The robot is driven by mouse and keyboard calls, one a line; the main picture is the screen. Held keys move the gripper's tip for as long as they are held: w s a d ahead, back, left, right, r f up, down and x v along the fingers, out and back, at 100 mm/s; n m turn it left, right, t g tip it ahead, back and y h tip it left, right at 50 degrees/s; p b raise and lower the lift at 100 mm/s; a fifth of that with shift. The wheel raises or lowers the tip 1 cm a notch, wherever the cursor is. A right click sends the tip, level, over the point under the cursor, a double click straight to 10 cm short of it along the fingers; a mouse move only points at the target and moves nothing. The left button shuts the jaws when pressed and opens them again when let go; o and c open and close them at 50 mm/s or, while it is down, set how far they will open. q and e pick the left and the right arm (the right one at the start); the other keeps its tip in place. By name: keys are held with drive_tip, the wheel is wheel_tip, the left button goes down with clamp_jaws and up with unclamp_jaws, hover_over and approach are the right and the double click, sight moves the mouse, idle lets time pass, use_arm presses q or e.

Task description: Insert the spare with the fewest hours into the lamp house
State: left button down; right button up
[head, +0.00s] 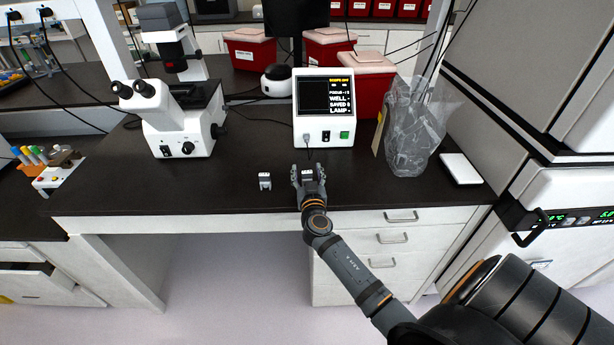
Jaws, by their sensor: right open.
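A small grey and white block (265,181), likely one of the spares, stands on the dark bench just left of my right gripper. My right gripper (308,171) is open near the bench's front, its fingers pointing away from me. A second small light block (308,174) shows between its fingers; I cannot tell whether they touch it. Hour markings are too small to read. The white microscope (182,125) stands at left, with a dark and grey housing (168,38) at its top rear; I cannot tell for sure which part is the lamp house. My left gripper is out of view.
A white control box (324,134) with a lit screen listing "LAMP" stands behind my right gripper. A clear plastic bag (408,130) and a white pad (461,168) are at right. Red bins (372,85) stand behind. Bench between microscope and small blocks is clear.

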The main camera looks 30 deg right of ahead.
drive_tip(key=shift+s, duration=0.1)
drive_tip(key=shift+a+r, duration=0.1)
drive_tip(key=shift+c, duration=1.2)
clamp_jaws()
wheel_tip(320, 180, up, 11)
drive_tip(key=p, duration=0.2)
wheel_tip(320, 180, up, 17)
drive_tip(key=b, duration=0.1)
hover_over(307, 171)
drive_tip(key=shift+c, duration=2)
unclamp_jaws()
clamp_jaws()
